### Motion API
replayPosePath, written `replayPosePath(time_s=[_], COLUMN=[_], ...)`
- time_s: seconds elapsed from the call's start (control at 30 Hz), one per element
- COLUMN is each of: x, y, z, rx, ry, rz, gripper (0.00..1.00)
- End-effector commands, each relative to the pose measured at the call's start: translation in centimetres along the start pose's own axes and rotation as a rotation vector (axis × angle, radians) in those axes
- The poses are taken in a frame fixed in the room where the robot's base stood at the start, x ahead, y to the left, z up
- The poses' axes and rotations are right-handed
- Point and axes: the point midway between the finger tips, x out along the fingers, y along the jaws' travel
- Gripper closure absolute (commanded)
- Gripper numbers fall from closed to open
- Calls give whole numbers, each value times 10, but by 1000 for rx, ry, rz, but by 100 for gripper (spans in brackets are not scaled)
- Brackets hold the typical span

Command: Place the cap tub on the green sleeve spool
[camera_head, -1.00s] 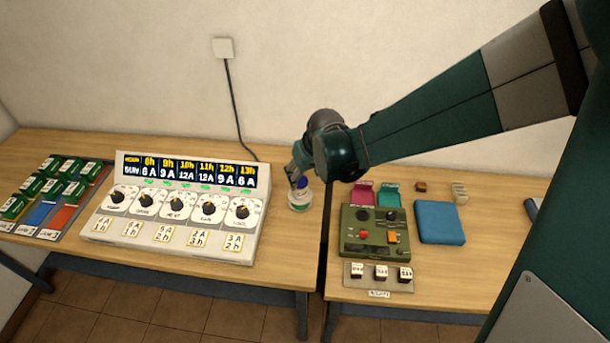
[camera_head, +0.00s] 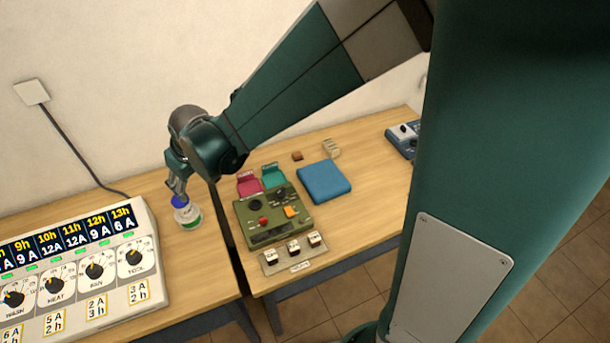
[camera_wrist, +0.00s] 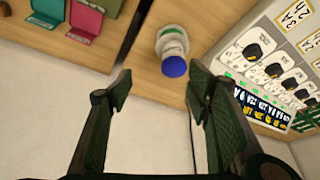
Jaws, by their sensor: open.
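A white round piece with a green band (camera_head: 189,218) stands upright near the right end of the left table, with a blue top (camera_head: 179,202) on it. In the wrist view the white-and-green body (camera_wrist: 172,42) and the blue top (camera_wrist: 174,67) line up as one stack. I cannot tell whether this is the cap tub on the green sleeve spool or a single piece. My gripper (camera_head: 177,190) is just above the stack and partly covers its top. In the wrist view my gripper (camera_wrist: 158,72) is open and empty, with the blue top just beyond its fingertips.
The dial panel (camera_head: 95,262) stands left of the stack. Across the gap between tables are a green control box (camera_head: 262,238), pink (camera_head: 249,185) and teal (camera_head: 274,177) holders, and a blue pad (camera_head: 324,183). A cord (camera_head: 75,150) runs down the wall behind.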

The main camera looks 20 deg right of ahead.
Motion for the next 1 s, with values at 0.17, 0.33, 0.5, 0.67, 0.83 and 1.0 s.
replayPosePath(time_s=[0.17,0.33,0.5,0.67,0.83,1.0], x=[-36,-68,-97,-124,-149,-173], y=[22,40,56,70,82,93], z=[15,30,48,66,88,110], rx=[43,82,121,158,196,234], ry=[16,34,51,67,84,101], rz=[21,41,61,80,101,121], gripper=[50,50,50,50,50,50])
